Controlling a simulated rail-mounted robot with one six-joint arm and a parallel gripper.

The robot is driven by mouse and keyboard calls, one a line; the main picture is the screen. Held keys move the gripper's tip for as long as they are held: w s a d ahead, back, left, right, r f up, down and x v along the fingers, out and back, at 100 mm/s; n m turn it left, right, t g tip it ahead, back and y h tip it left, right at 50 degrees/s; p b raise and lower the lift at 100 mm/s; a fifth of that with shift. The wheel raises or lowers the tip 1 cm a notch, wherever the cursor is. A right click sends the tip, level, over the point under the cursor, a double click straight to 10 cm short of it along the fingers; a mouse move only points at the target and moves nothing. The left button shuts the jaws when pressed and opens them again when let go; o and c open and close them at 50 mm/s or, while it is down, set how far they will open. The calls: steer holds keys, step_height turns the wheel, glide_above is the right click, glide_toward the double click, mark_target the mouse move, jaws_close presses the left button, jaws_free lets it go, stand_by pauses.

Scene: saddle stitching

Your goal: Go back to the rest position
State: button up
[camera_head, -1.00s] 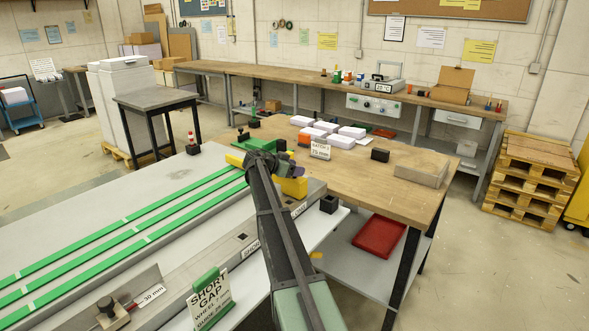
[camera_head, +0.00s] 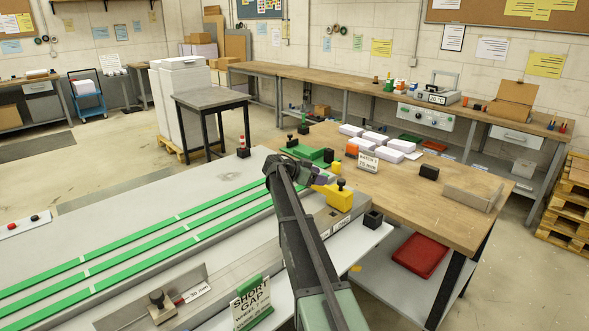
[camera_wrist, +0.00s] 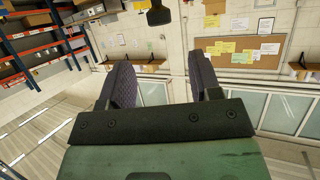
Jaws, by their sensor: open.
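My arm rises from the bottom of the head view, and my gripper (camera_head: 318,172) is at its far end, above the end of the machine bed with green belts. In the wrist view my gripper (camera_wrist: 152,82) shows two dark padded fingers spread apart with nothing between them. Behind them are a wall with boards and papers, seen at a distance. In the head view a yellow block (camera_head: 340,195) with a black knob sits just right of the gripper. I cannot tell whether they touch.
The green belts (camera_head: 130,237) run to the left. A wooden table (camera_head: 415,195) at right holds white stacks (camera_head: 374,138), a "BATCH" sign (camera_head: 368,162) and a clear box (camera_head: 473,196). A red tray (camera_head: 420,255) lies on the shelf below. A "SHORT GAP" sign (camera_head: 250,300) stands in front.

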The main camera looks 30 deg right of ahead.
steer(key=s+a+r+n+t+y+p, duration=0.1)
steer(key=s+a+n+y+p, duration=0.5)
steer(key=s+a+n, duration=0.4)
steer(key=s+a+r+n+t+y+p, duration=0.1)
steer(key=s+a+n+y+p, duration=0.6)
steer(key=s+a, duration=1.5)
steer(key=a+r+n, duration=0.1)
steer(key=a+n, duration=0.1)
steer(key=a, duration=0.4)
steer(key=shift+s+a+n+p, duration=0.15)
steer(key=shift+a+n+p, duration=0.15)
steer(key=shift+a+n, duration=0.1)
steer(key=shift+c, duration=0.5)
